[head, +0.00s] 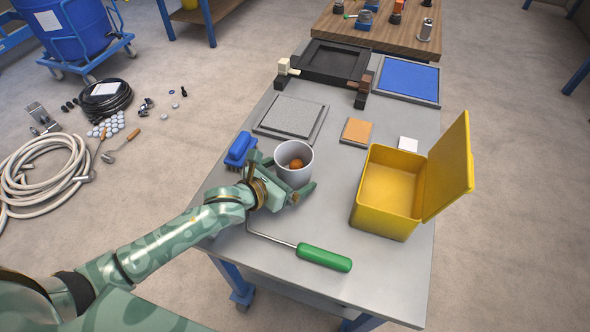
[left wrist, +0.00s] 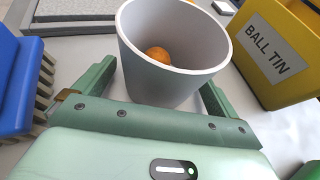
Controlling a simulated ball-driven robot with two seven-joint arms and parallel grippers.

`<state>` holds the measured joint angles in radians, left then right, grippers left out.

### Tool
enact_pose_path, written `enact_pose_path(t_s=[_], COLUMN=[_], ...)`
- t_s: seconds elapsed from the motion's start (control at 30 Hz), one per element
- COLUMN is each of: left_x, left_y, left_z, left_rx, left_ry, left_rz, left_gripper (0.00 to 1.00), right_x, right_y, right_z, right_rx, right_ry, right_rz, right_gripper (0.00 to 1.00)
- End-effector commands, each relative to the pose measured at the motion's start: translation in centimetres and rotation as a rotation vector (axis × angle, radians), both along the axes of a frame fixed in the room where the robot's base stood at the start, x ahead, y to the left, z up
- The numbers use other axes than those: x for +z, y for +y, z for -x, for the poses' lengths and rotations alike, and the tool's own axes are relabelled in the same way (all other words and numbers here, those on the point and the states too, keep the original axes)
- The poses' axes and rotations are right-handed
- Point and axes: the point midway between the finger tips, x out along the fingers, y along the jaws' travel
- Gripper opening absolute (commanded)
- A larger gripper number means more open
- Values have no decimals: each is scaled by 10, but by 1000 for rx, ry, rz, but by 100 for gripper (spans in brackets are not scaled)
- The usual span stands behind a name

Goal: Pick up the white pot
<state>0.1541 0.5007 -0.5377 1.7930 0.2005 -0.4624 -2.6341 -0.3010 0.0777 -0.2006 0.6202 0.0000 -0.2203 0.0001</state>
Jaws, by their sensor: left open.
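The white pot (head: 293,172) stands upright on the grey table and holds an orange ball (head: 296,163). In the left wrist view the pot (left wrist: 172,85) fills the upper middle, with the ball (left wrist: 158,55) inside it. My left gripper (head: 295,178) is open, with one finger on each side of the pot near the table. In the left wrist view the left gripper (left wrist: 158,85) also shows a finger to each side of the pot. I cannot tell whether the fingers touch it. My right gripper is not in view.
A blue brush (head: 240,149) lies just left of the pot. A yellow open-lidded box (head: 385,205), labelled BALL TIN in the wrist view, stands to the right. A green-handled tool (head: 324,258) lies in front. A grey pad (head: 291,117) lies behind.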

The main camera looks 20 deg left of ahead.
Motion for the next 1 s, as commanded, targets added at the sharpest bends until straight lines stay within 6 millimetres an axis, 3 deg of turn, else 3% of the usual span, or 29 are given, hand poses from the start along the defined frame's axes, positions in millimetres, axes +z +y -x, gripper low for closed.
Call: enact_pose_path(t_s=[0.27, 0.43, 0.77, 1.0], left_x=[-1, -1, 0, 20], left_y=[-2, -2, -2, -1], left_z=[-4, -4, -4, -4], left_rx=[0, 0, 0, -2], left_ry=[-1, 0, 0, -5], left_rz=[0, -1, -1, -3], left_gripper=[97, 50, 49, 49], right_x=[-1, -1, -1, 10], right_y=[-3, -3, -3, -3], right_z=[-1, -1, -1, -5], right_rx=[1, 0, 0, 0], right_ry=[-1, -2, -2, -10], right_rz=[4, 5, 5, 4], right_gripper=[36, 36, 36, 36])
